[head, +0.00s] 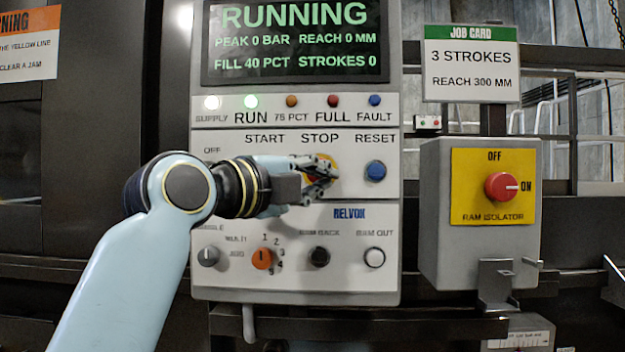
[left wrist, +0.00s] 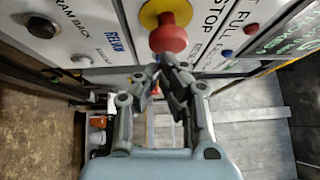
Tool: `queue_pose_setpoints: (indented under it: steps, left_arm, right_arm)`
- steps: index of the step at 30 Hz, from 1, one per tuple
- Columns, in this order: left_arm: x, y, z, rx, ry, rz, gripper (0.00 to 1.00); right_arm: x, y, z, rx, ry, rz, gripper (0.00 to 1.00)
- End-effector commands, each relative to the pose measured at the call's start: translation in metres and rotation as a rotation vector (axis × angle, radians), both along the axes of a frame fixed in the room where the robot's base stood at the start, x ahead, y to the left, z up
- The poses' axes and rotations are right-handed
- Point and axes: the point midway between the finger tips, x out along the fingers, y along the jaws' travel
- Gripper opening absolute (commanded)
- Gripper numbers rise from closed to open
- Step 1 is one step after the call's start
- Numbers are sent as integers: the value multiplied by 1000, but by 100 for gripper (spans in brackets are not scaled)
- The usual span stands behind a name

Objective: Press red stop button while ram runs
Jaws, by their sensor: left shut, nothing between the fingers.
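The red stop button (left wrist: 168,36) with its yellow collar (left wrist: 158,10) sits under the STOP label on the control panel (head: 225,180). In the head view my gripper hides most of the button. My left gripper (head: 322,175) is shut and empty in front of the button. In the left wrist view its fingertips (left wrist: 166,64) are at the near edge of the red cap; I cannot tell whether they touch. The display (head: 295,40) reads RUNNING, reach 0 mm, strokes 0. My right gripper is not in view.
A blue reset button (head: 375,171) is right of STOP. Selector knobs and ram buttons line the lower panel, below my gripper. A grey isolator box (head: 435,215) with a red knob (head: 501,187) at ON stands to the right. A job card (head: 471,70) hangs above it.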

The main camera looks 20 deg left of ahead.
Motion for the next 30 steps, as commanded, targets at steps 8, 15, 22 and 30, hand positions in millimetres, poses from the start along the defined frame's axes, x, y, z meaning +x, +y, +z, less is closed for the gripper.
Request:
queue_pose_setpoints:
  steps: [8, 15, 22, 30]
  left_arm:
    - [-2, -2, 0, 0, 0, -3, 0]
    - [1, -1, 0, 1, -1, -3, 0]
    - [18, 4, 0, -1, 0, -2, 0]
    - [18, 4, 0, 0, 0, -2, 0]
  right_arm:
    - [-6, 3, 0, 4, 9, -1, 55]
    - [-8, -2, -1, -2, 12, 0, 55]
    - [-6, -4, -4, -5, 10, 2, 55]
    - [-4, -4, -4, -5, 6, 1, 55]
